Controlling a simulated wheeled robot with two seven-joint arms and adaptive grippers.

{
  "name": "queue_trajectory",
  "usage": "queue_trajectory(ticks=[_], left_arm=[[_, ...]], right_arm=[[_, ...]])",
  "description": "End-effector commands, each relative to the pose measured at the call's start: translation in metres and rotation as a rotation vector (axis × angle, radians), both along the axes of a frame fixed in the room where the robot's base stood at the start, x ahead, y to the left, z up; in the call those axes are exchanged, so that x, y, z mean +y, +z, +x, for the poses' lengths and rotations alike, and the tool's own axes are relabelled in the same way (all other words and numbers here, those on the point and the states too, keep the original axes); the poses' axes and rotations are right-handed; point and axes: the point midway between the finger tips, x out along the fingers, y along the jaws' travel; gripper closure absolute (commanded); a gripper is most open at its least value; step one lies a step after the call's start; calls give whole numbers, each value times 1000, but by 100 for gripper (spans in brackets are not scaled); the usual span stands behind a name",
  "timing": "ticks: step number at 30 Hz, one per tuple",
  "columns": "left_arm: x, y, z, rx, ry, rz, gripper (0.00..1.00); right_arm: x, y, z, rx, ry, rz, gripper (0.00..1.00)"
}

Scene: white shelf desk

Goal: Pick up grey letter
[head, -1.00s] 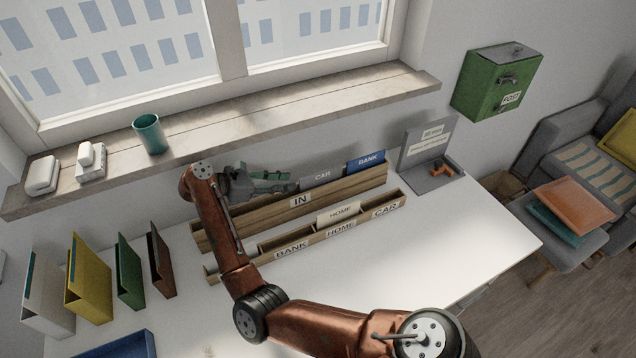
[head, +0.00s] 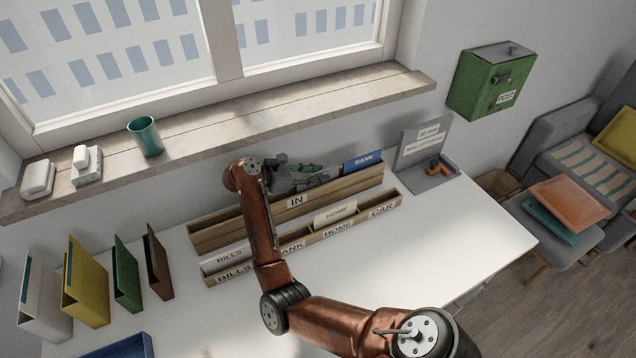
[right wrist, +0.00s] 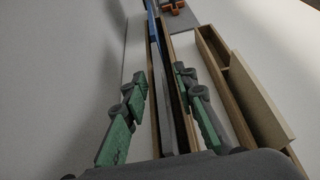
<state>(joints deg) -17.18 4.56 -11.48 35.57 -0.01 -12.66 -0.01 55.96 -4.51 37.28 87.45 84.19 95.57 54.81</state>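My right gripper (head: 318,173) reaches in over the IN rack (head: 297,202). In the right wrist view its two green-padded fingers (right wrist: 160,80) stand apart, one on each side of the rack's slot. A thin grey strip, the grey letter's upper edge (right wrist: 168,105), runs between the fingers. I cannot see them touching it. In the head view the gripper hides most or all of the grey letter. The blue BANK letter (head: 362,161) stands in the rack just right of the gripper. My left gripper is not in view.
A lower rack labelled BILLS, BANK, HOME and CAR (head: 383,210) stands in front, holding cream letters (head: 335,213). A grey stand (head: 424,158) is on the right. The windowsill (head: 270,105) runs behind. Coloured folders (head: 88,285) stand at left.

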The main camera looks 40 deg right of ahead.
Motion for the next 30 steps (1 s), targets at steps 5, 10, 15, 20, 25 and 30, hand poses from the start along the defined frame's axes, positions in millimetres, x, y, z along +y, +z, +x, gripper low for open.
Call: queue_trajectory(ticks=[5, 10, 15, 20, 25, 30], left_arm=[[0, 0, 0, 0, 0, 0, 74], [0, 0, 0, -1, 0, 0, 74], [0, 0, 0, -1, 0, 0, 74], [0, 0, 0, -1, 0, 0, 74], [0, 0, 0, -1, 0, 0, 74], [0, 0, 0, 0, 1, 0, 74]], right_arm=[[-2, 0, 0, -1, 1, 0, 74], [-2, 0, -1, 0, 1, 0, 82], [-2, 0, 0, 0, 1, 0, 93], [-2, 0, 0, 0, 1, 0, 100], [-2, 0, 0, 0, 1, 0, 100], [-2, 0, 0, 0, 1, 0, 100]])
